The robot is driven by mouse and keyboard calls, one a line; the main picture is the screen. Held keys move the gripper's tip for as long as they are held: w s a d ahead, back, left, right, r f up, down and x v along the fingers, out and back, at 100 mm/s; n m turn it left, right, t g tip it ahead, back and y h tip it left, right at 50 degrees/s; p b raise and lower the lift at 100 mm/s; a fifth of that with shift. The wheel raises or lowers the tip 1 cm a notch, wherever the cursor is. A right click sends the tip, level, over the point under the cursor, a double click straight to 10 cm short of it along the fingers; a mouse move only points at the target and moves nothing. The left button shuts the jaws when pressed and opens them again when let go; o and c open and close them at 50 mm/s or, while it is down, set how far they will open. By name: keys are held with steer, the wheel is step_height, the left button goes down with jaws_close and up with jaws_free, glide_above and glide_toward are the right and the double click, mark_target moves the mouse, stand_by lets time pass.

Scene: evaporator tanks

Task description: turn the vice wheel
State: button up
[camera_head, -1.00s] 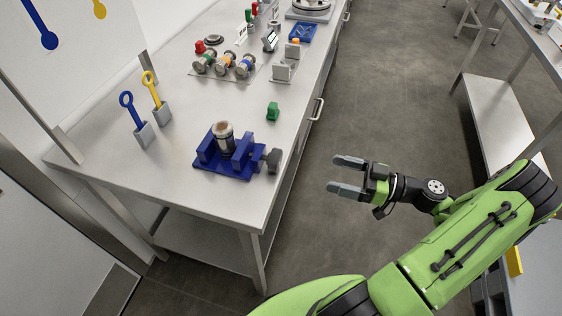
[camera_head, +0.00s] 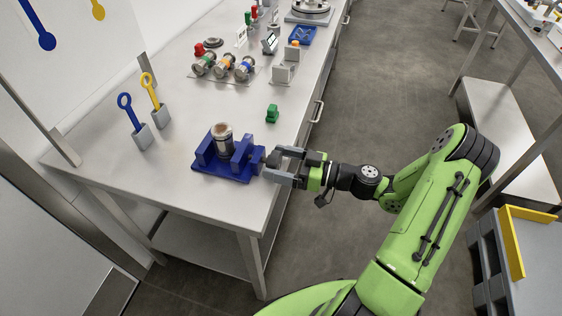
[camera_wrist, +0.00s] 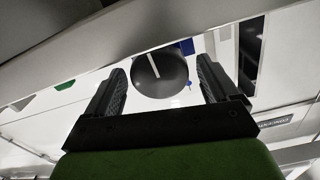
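A blue vice (camera_head: 222,160) stands on the near part of the steel bench with a metal cylinder (camera_head: 223,139) between its jaws. The vice wheel, on the vice's right side, is mostly hidden behind my gripper (camera_head: 277,167) in the head view. In the wrist view the wheel (camera_wrist: 160,74) is a dark round disc with a pale line across it. It lies between and ahead of the two fingers of my gripper (camera_wrist: 163,88). The fingers are apart, with gaps on both sides of the wheel, so I see no contact.
The bench (camera_head: 180,190) ends just under my gripper. A green block (camera_head: 272,113) stands beyond the vice. Blue and yellow ring-handled tools (camera_head: 133,115) stand in holders to the left. The floor (camera_head: 385,80) right of the bench is open.

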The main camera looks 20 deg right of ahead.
steer(key=c, duration=1)
steer(key=shift+o, duration=0.2)
steer(key=shift+m, duration=0.8)
steer(key=o, duration=1.1)
steer(key=shift+c, duration=0.2)
steer(key=p+v, duration=0.1)
steer(key=v, duration=1.5)
